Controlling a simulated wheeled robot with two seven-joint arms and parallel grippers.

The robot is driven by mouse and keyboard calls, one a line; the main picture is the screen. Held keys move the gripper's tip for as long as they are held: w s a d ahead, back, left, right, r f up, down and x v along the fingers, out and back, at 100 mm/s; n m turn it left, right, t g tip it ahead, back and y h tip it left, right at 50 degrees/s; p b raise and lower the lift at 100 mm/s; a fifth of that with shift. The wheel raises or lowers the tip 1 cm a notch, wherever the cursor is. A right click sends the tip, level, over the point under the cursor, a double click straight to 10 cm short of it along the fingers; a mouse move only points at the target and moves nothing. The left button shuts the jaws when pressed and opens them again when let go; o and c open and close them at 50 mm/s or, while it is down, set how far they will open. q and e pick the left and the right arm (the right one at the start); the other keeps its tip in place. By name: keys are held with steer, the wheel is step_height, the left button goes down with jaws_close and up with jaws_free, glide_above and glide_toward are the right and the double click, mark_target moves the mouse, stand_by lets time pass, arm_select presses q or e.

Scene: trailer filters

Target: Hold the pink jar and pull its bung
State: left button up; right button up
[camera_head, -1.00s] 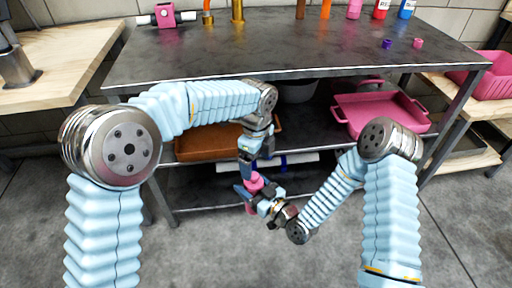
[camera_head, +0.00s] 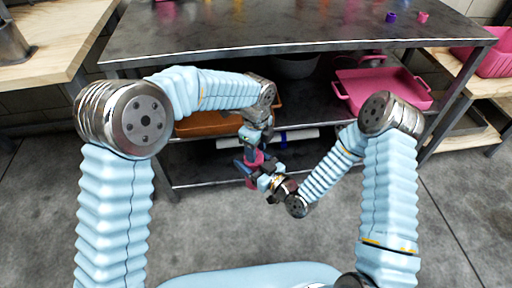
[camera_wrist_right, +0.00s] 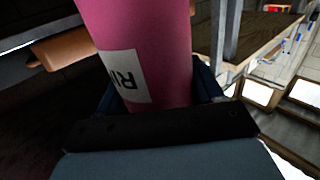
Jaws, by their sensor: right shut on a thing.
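The pink jar (camera_head: 258,158) is held in the air in front of the bench, low in the middle of the head view. It fills the top middle of the right wrist view (camera_wrist_right: 140,45), with a partly visible white label in dark letters. My right gripper (camera_head: 253,172) is shut on the jar; its dark fingers stand on both sides of it in the wrist view (camera_wrist_right: 163,95). My left gripper (camera_head: 247,150) points down close above the jar. Its fingertips are small and overlapped, so I cannot tell whether it is open or touches the jar. The bung cannot be made out.
A dark metal bench (camera_head: 300,30) stands ahead, with a purple bung (camera_head: 391,17) and a small pink bung (camera_head: 424,17) on top. A pink tray (camera_head: 385,95) and a brown tray (camera_head: 205,124) are on its shelf. Wooden tables flank the bench. Floor is clear.

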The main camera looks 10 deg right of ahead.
arm_select(q)
jaws_close()
steer(key=shift+r, duration=0.15)
stand_by(0.4)
steer(key=shift+d+r, duration=0.1)
steer(key=shift+r, duration=0.9)
steer(key=shift+r, duration=0.1)
